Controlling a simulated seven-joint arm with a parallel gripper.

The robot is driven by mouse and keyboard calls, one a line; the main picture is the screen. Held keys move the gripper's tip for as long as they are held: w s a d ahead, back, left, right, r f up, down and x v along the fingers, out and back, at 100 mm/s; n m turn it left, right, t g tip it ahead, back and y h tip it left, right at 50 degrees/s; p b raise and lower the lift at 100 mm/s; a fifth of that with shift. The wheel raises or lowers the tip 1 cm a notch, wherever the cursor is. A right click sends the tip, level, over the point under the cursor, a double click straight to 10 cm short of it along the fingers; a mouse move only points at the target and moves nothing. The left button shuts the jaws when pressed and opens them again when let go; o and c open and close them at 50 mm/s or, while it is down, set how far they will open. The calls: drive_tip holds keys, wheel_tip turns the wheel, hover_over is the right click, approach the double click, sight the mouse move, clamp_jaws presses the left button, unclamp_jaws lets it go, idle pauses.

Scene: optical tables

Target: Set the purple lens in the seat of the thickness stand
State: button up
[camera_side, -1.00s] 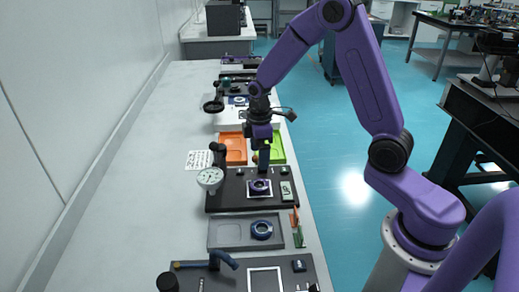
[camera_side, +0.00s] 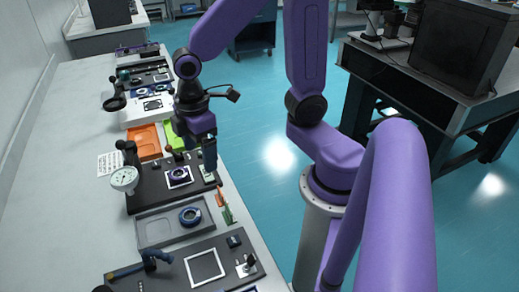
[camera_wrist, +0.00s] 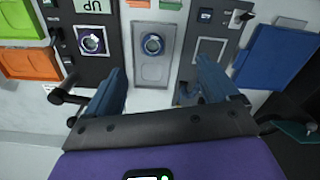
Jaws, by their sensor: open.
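The purple lens (camera_side: 179,174) lies inside a white-edged square on the black base of the thickness stand (camera_side: 147,192), which carries a round white dial gauge (camera_side: 124,178). In the wrist view, the purple lens (camera_wrist: 92,41) lies in its pale square at upper left, beyond the left finger; I cannot tell whether it is fully seated. My gripper (camera_side: 209,157) hangs to the right of the lens and above the stand, apart from both. In the wrist view my gripper (camera_wrist: 160,88) has its fingers wide apart with nothing between them.
A grey tray (camera_side: 152,232) with a blue ring-shaped part (camera_side: 190,216) is nearer the camera. Another black base with a white-framed square (camera_side: 204,267) follows. Orange (camera_side: 145,141) and green (camera_side: 171,135) trays stand behind the stand. Bare bench (camera_side: 60,210) lies to the left.

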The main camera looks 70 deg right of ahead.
drive_tip(key=s+d+r, duration=0.2)
drive_tip(key=s, duration=1.1)
drive_tip(key=shift+s+n, duration=0.3)
drive_tip(key=shift+s, duration=0.05)
